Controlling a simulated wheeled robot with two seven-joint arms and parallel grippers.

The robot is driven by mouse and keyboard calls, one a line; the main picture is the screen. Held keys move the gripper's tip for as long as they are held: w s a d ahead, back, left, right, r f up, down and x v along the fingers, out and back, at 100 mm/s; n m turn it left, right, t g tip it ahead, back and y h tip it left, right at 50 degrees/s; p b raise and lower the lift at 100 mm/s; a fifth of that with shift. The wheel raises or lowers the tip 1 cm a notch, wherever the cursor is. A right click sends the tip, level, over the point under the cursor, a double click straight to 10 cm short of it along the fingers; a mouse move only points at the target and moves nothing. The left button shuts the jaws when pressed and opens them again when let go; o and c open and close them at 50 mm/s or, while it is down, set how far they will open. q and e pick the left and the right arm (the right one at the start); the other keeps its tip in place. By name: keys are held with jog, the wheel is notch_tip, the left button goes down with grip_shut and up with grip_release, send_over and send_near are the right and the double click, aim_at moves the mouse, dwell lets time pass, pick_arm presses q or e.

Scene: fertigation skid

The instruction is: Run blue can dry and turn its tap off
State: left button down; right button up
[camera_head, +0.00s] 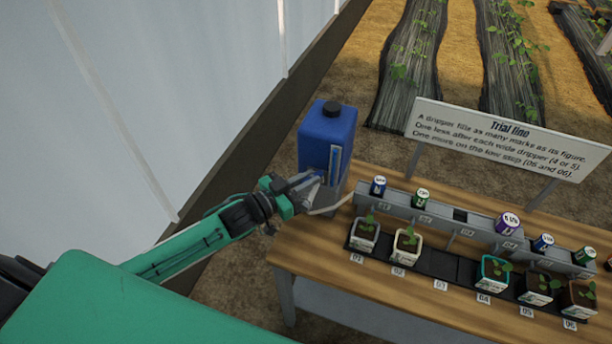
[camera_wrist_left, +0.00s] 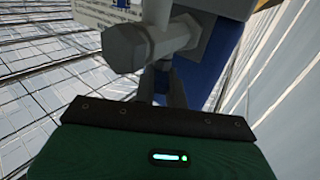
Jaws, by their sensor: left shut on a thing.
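The blue can (camera_head: 322,132) with a black cap stands upright at the left end of the wooden bench. A pale level strip runs down its front; I cannot read a level there. My left gripper (camera_head: 312,188) is at the can's lower front, shut on the tap. In the left wrist view the grey tap (camera_wrist_left: 150,44) shows large, with the blue can (camera_wrist_left: 208,62) behind it. The fingers of my left gripper (camera_wrist_left: 163,86) reach up to the tap's underside there. The tap's exact handle angle is hard to tell. My right gripper is out of view.
A thin hose (camera_head: 335,205) runs from the can towards a grey rail (camera_head: 440,213) with coloured drippers; position 03 holds none. Potted seedlings stand below on a black strip (camera_head: 437,262), with 03 bare. A "Trial line" sign (camera_head: 505,138) stands behind. A pale wall is at left.

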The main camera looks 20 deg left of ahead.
pick_arm(q)
jog(key=shift+s+d+n+t+y, duration=0.1)
jog(key=shift+n+t+y, duration=0.5)
jog(key=shift+n+y, duration=0.45)
jog(key=shift+d+n+t+y, duration=0.1)
jog(key=shift+n+t+y, duration=0.6)
jog(key=shift+y, duration=0.65)
jog(key=shift+d+n+y, duration=0.15)
jog(key=shift+n+y, duration=0.8)
jog(key=shift+y, duration=0.55)
jog(key=shift+r+n+t+y, duration=0.2)
jog(key=shift+n+t+y, duration=0.15)
jog(key=shift+y, duration=0.35)
jog(key=c, duration=1.4)
grip_release()
jog(key=shift+f, duration=0.1)
jog(key=shift+c, duration=0.2)
jog(key=shift+s+f, duration=0.2)
jog(key=shift+s, duration=0.35)
jog(key=s+b, duration=0.3)
jog(key=s, duration=0.9)
jog(key=shift+s+a+r+b, duration=0.15)
jog(key=shift+s+a+b, duration=0.15)
jog(key=shift+a, duration=0.15)
